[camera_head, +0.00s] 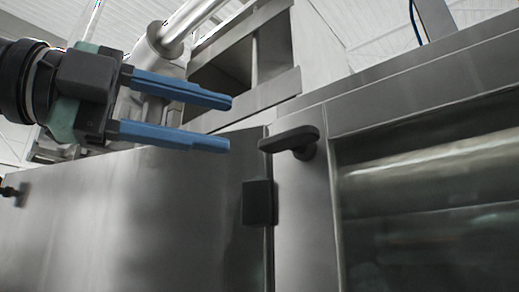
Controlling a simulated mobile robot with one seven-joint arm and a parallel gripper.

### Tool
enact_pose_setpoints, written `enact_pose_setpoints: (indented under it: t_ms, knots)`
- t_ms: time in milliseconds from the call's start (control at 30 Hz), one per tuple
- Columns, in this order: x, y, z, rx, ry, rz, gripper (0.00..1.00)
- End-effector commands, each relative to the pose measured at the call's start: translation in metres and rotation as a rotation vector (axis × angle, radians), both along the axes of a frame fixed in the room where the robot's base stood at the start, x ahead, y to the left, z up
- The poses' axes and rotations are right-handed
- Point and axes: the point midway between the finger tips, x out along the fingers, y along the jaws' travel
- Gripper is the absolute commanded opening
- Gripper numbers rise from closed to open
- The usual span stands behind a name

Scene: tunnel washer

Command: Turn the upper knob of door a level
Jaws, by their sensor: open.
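The upper knob (291,139) is a dark lever handle on the steel frame strip near the picture's middle. Its bar lies close to level and points left from its pivot, with its left end over the edge of the steel door panel (130,215). I cannot tell for certain which panel is door a. My gripper (230,123) comes in from the left with two blue fingers, one above the other. It is open and empty. Its fingertips are just left of the knob and a little above it in the picture, with a visible gap between.
A dark hinge-like block (258,203) sits below the knob on the door edge. A window (430,200) fills the right side. Pipes (165,40) and an open steel housing (240,65) stand behind above. A small dark fitting (10,191) is at the far left.

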Motion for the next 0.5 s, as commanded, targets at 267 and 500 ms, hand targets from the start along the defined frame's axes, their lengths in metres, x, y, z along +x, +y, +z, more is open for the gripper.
enact_pose_setpoints:
  t_ms: [267,500]
  knots:
    - [-0.013,0.022,0.000,0.001,-0.001,0.000,0.45]
    - [-0.014,0.022,0.000,0.001,0.000,-0.001,0.45]
